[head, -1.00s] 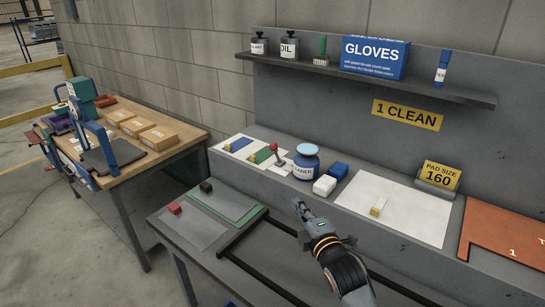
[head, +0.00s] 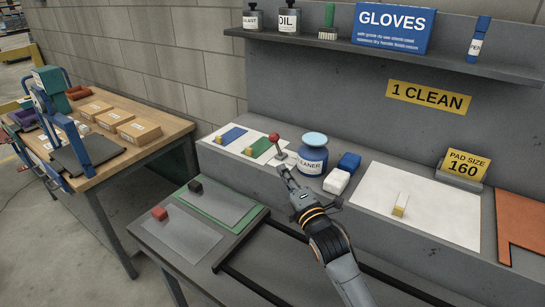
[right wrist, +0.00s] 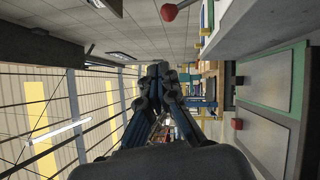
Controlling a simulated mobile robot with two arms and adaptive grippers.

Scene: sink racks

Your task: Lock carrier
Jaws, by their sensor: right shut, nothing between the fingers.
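A lever with a red ball knob (head: 274,138) stands on the grey ledge, beside a white sheet (head: 232,150) with a blue strip and a green strip. The red knob also shows at the top of the right wrist view (right wrist: 169,11). My right gripper (head: 286,174) is shut and empty, just in front of the lever and below its knob; I see a gap between fingertips and knob. On the lower bench lie a green-edged plate (head: 238,229) with a black block (head: 195,186) and a grey plate (head: 182,243) with a red block (head: 160,213). I cannot tell which part is the carrier. My left gripper is out of view.
A blue cleaner jar (head: 313,155) stands right of the lever, close to my right gripper. White (head: 336,181) and blue (head: 349,162) blocks sit beside it. A white sheet (head: 430,215) lies further right. A shelf (head: 380,48) overhangs the ledge. Dark rails (head: 250,285) cross the lower bench.

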